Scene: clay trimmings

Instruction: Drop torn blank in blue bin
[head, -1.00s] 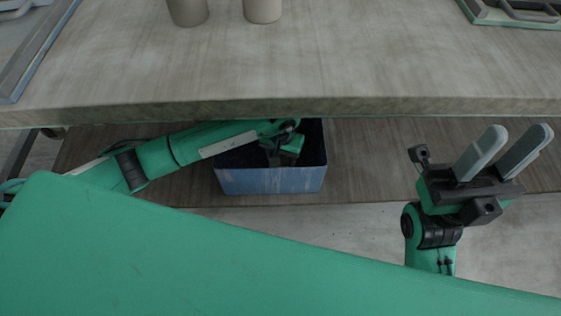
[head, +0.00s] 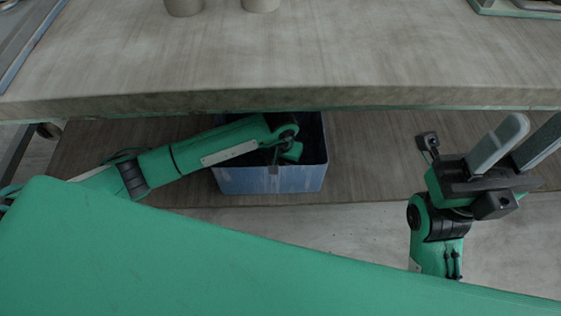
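The blue bin (head: 268,181) stands on the lower shelf, under the front edge of the tabletop. My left arm comes in from the left, and its gripper (head: 277,157) reaches down into the bin. Its fingers are hidden by the wrist and the dark inside of the bin, so I cannot tell whether they are open or shut. I see no torn blank; the bin's inside is mostly dark and covered by the arm. My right gripper (head: 520,140) is on the right with its two grey fingers pointing up and apart, empty.
Metal-edged trays show at the upper left and upper right (head: 515,9). The wooden lower shelf (head: 375,160) is clear right of the bin.

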